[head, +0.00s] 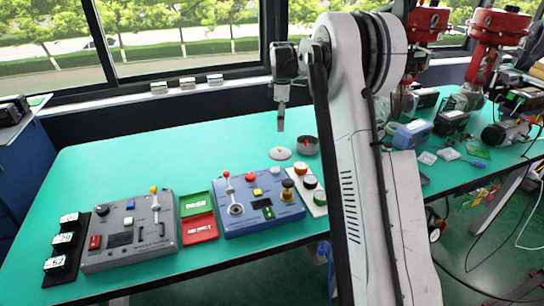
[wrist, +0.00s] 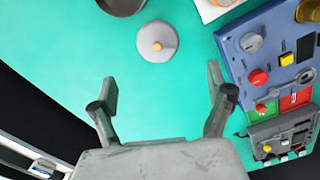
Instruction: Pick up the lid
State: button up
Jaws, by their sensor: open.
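The lid (head: 280,154) is a pale grey disc with a small orange knob, lying flat on the green table just left of a dark round pot (head: 308,146). In the wrist view the lid (wrist: 157,45) sits at the upper middle, and the pot (wrist: 122,4) is cut off by the top edge. My gripper (head: 281,122) points down above the table near the lid. In the wrist view my gripper (wrist: 162,84) is open with nothing between its fingers, and the lid lies beyond the fingertips, apart from them.
A blue control box (head: 258,205) and a grey control box (head: 130,234) stand along the table's near side, with green and red trays (head: 198,219) between them. A white button panel (head: 321,197) is right of the blue box. The green table (head: 150,155) is clear at the back left.

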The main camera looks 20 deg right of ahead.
send_near(280, 149)
notch_tip(280, 149, down, 5)
jog(key=shift+f+b, duration=0.15)
jog(key=shift+b, duration=0.3)
jog(key=shift+w+d+f+b, duration=0.1)
jog(key=shift+f+b, duration=0.05)
jog(key=shift+f, duration=1.15)
jog(key=shift+w+f+b, duration=0.1)
jog(key=shift+f+b, duration=0.05)
jog(key=shift+f, duration=1.1)
jog(key=c, duration=1.4)
